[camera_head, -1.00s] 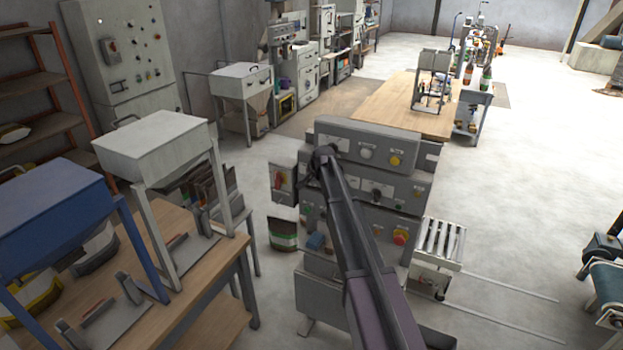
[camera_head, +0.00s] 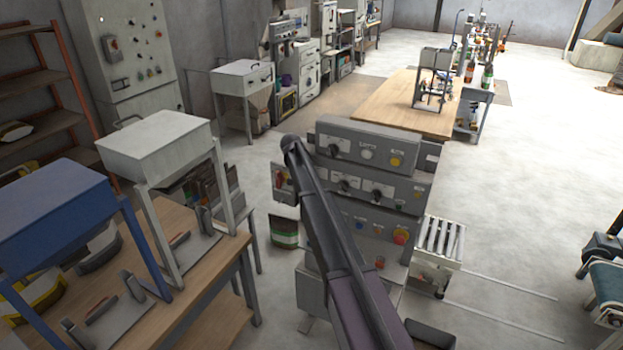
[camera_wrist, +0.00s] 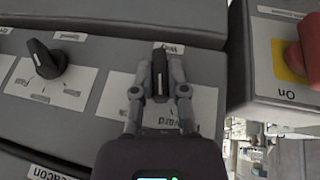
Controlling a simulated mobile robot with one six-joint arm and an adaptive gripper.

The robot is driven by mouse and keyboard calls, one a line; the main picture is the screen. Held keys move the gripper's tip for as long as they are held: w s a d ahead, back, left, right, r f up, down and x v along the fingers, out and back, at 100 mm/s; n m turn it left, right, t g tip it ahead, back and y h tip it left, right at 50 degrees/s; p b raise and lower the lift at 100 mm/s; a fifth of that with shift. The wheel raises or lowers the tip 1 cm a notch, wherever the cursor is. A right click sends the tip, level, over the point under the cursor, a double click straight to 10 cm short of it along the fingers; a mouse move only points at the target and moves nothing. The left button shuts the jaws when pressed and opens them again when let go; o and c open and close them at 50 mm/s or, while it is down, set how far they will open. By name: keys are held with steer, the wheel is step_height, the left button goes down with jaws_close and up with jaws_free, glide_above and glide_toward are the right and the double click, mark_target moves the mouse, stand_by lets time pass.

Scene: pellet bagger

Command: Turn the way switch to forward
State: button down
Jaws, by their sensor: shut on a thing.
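The way switch (camera_wrist: 159,70) is a black knob with a pale line on a grey panel in the wrist view. The lettering appears upside down there, and the knob points nearly straight up and down the picture. My gripper (camera_wrist: 160,82) is shut on it, one finger on each side. A label ending in "ward" (camera_wrist: 183,113) is partly covered by my gripper, so I cannot tell its full word. In the head view, my arm hides the switch and my gripper at the left of the grey bagger panel (camera_head: 405,190).
Left of the switch in the wrist view is the speed knob (camera_wrist: 45,60). To the right is a box with a red switch (camera_wrist: 310,50) on yellow, marked "On". In the head view, a wooden bench (camera_head: 240,262) stands left and a roller conveyor (camera_head: 440,240) right.

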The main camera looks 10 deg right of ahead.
steer(key=shift+f+n+g+h+b, duration=0.15)
steer(key=shift+n+g+h+b, duration=0.15)
steer(key=shift+g+h+b, duration=0.9)
steer(key=shift+h+p, duration=0.3)
steer(key=shift+p, duration=0.05)
steer(key=c, duration=0.7)
jaws_free()
steer(key=shift+o, duration=0.2)
steer(key=shift+w, duration=0.1)
steer(key=s+f+n+y+b, duration=0.2)
steer(key=s+f+b, duration=0.1)
steer(key=s, duration=1.2)
steer(key=s+f+n+y+b, duration=0.2)
steer(key=s+f, duration=0.3)
steer(key=s, duration=1)
steer(key=s+f+n+y+b, duration=0.2)
steer(key=s+f+y+b, duration=0.1)
steer(key=s, duration=1.3)
step_height(320, 180, down, 2)
steer(key=shift+d+f+y+b, duration=0.1)
steer(key=shift+d+y+b, duration=0.2)
steer(key=shift+b, duration=0.4)
